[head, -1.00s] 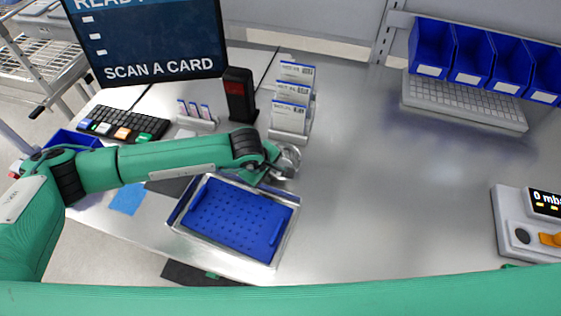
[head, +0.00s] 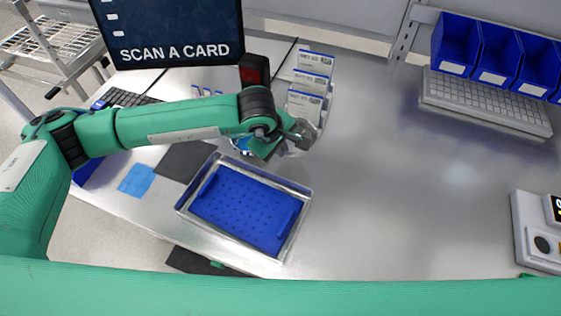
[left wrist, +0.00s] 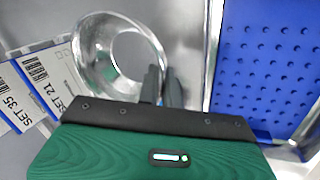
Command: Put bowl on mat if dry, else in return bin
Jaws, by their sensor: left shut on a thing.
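My left gripper (head: 292,140) is beyond the far right corner of the metal tray, in front of the card rack. It is shut on the rim of a shiny, see-through-looking bowl (left wrist: 92,65). In the left wrist view, the fingers (left wrist: 162,88) are at the bowl's right side. In the head view the hand hides most of the bowl. I cannot tell whether the bowl is wet or dry. A dark grey mat (head: 183,160) lies left of the tray, partly under my arm. A blue bin-like thing (head: 86,174) at the left is mostly hidden by my arm. My right gripper is not in view.
A metal tray (head: 302,205) with a blue perforated insert (head: 242,210) stands near the front edge. A card rack (head: 308,90), a screen (head: 170,30) and a keyboard (head: 130,98) are behind. A blue square (head: 136,180) lies left.

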